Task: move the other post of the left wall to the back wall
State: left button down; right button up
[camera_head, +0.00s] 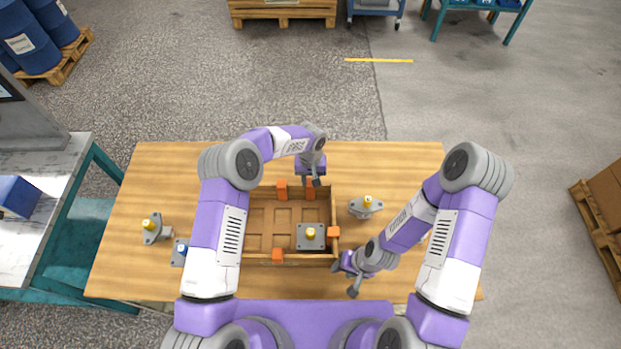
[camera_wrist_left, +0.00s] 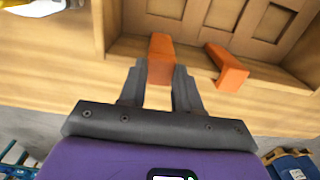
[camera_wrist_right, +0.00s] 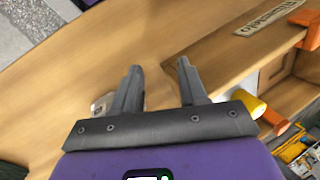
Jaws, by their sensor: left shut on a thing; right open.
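A wooden box (camera_head: 247,232) with compartments stands in the middle of the table. My left gripper (camera_head: 314,183) is at its back wall, shut on an orange post (camera_head: 311,192); in the left wrist view that post (camera_wrist_left: 160,52) is between the fingertips, at the wall's top edge. Another orange post (camera_head: 282,190) is on the back wall to its left, and also shows in the left wrist view (camera_wrist_left: 228,68). One post (camera_head: 277,255) is on the front wall and one (camera_head: 333,232) on the right wall. No post shows on the left wall, partly hidden by my left arm. My right gripper (camera_head: 343,280) is open and empty near the box's front right corner.
A grey plate with a yellow-capped part (camera_head: 310,234) lies in the box's front right. Yellow-capped parts stand left (camera_head: 151,226) and right (camera_head: 367,204) of the box. A blue-capped part (camera_head: 180,252) sits left. The table's back left is clear.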

pick_arm(q)
jog(key=shift+f+b, duration=0.45)
pick_arm(e)
jog(key=shift+f, duration=0.5)
pick_arm(q)
jog(key=c, duration=0.7)
grip_release()
jog(key=shift+r, duration=0.1)
notch_tip(320, 180, up, 7)
jog(key=shift+w+r, duration=0.1)
jog(key=shift+r, duration=0.1)
